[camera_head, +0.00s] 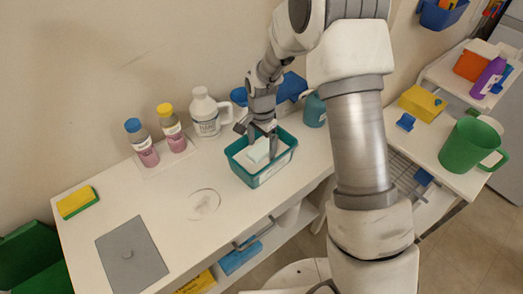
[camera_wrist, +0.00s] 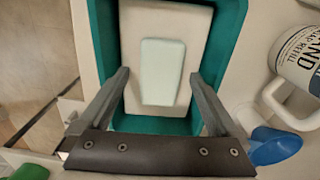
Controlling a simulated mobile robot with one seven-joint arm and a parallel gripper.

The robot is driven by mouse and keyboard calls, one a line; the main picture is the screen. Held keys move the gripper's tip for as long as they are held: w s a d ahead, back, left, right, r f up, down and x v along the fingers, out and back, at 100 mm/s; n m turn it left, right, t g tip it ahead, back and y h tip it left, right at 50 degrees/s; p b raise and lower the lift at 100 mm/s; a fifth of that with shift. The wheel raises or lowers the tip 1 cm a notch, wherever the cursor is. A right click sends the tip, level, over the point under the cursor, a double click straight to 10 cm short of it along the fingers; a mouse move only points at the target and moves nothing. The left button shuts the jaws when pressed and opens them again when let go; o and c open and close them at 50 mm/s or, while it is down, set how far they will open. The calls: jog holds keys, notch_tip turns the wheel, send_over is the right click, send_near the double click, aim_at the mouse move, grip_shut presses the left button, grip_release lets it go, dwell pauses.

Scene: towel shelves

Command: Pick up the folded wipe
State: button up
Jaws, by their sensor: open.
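The folded wipe is a small pale mint rectangle (camera_wrist: 162,72) that lies on a larger white block or stack (camera_wrist: 133,40) inside a teal bin (camera_wrist: 231,30). In the head view the pale wipe (camera_head: 259,149) shows inside the teal bin (camera_head: 262,177) on the counter. My gripper (camera_head: 261,152) points down over the bin. In the wrist view my gripper (camera_wrist: 159,82) has its two fingers spread apart, one on each side of the wipe, with nothing between them held. I cannot tell the exact height of the fingertips above the wipe.
A white jug (camera_head: 207,115) and two pink bottles (camera_head: 143,147) (camera_head: 171,127) stand left of the bin. A blue object (camera_head: 291,87) is behind it, and a teal container (camera_head: 314,110) is to the right. A yellow-green sponge (camera_head: 77,202) and grey plate (camera_head: 131,255) lie at left.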

aim_at(261, 148)
jog(key=c, duration=1.4)
jog(key=shift+r, duration=0.1)
jog(key=shift+r, duration=0.6)
notch_tip(261, 148, up, 3)
jog(key=shift+w, duration=0.1)
jog(key=s+d+r, duration=0.2)
jog(key=d, duration=0.1)
jog(key=s+d+r, duration=0.1)
jog(key=d+r, duration=0.1)
jog(key=d, duration=0.2)
jog(key=s+d+r, duration=0.2)
jog(key=d, duration=0.1)
jog(key=shift+s+d+r, duration=0.15)
jog(key=shift+s+r, duration=0.2)
